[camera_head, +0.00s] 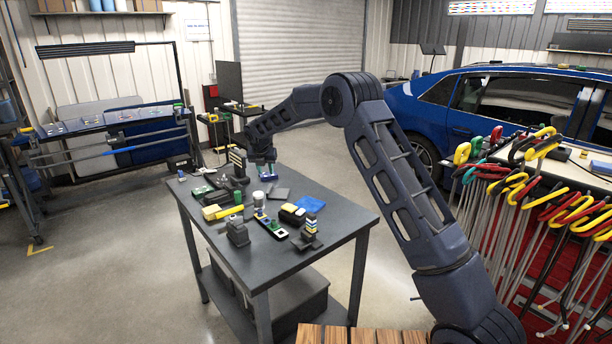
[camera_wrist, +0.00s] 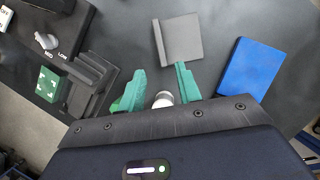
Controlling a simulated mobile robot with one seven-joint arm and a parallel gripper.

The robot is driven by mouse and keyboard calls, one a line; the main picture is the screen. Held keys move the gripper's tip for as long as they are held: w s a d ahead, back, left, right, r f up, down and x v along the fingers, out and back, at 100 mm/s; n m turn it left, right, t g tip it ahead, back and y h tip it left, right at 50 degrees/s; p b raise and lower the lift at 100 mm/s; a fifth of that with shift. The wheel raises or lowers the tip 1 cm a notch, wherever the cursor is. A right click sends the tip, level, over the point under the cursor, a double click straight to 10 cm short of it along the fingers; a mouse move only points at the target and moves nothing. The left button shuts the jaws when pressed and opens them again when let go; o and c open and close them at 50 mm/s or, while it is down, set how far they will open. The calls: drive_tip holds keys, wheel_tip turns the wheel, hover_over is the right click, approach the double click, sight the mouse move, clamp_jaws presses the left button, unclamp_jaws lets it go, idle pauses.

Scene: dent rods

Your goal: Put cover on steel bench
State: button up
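The steel bench (camera_head: 290,258) is a dark grey table crowded with small items. My gripper (camera_head: 263,166) is low over its far part. In the wrist view my gripper (camera_wrist: 159,76) has two green fingers set apart. A small white cylinder (camera_wrist: 162,99) shows between them, with a gap at the left finger. A flat grey square piece (camera_wrist: 180,40) lies on the bench top just beyond the fingertips. It also shows in the head view (camera_head: 279,193). I cannot tell which item is the cover.
A blue flat piece (camera_wrist: 249,68) lies right of the grey square. A black stepped fixture (camera_wrist: 88,82) stands close left of the fingers. A black and yellow block (camera_head: 292,213) sits nearer the bench's front.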

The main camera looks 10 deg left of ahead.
drive_tip(key=s+d+r+m, duration=0.35)
drive_tip(key=d+r, duration=0.25)
drive_tip(key=d, duration=0.3)
drive_tip(key=s+d+r+m, duration=0.2)
drive_tip(key=d+r+m, duration=0.35)
drive_tip(key=d, duration=0.45)
drive_tip(key=s+d+r+m, duration=0.3)
drive_tip(key=d+r, duration=0.4)
drive_tip(key=d, duration=0.2)
drive_tip(key=s+d+r+m, duration=0.2)
drive_tip(key=s+d+m, duration=0.35)
drive_tip(key=d, duration=0.25)
drive_tip(key=s+d+r+m, duration=0.3)
drive_tip(key=s+d+m, duration=0.1)
drive_tip(key=s+d, duration=0.3)
drive_tip(key=s+d+f+m, duration=0.2)
drive_tip(key=s+d+m, duration=0.2)
drive_tip(key=s, duration=0.5)
drive_tip(key=s+d+f+m, duration=0.2)
drive_tip(key=s+d+m, duration=0.3)
drive_tip(key=s, duration=0.4)
drive_tip(key=s+d+f+m, duration=0.2)
drive_tip(key=s+d+m, duration=0.2)
drive_tip(key=s, duration=0.5)
drive_tip(key=shift+d+f+m, duration=0.3)
drive_tip(key=shift+m, duration=0.45)
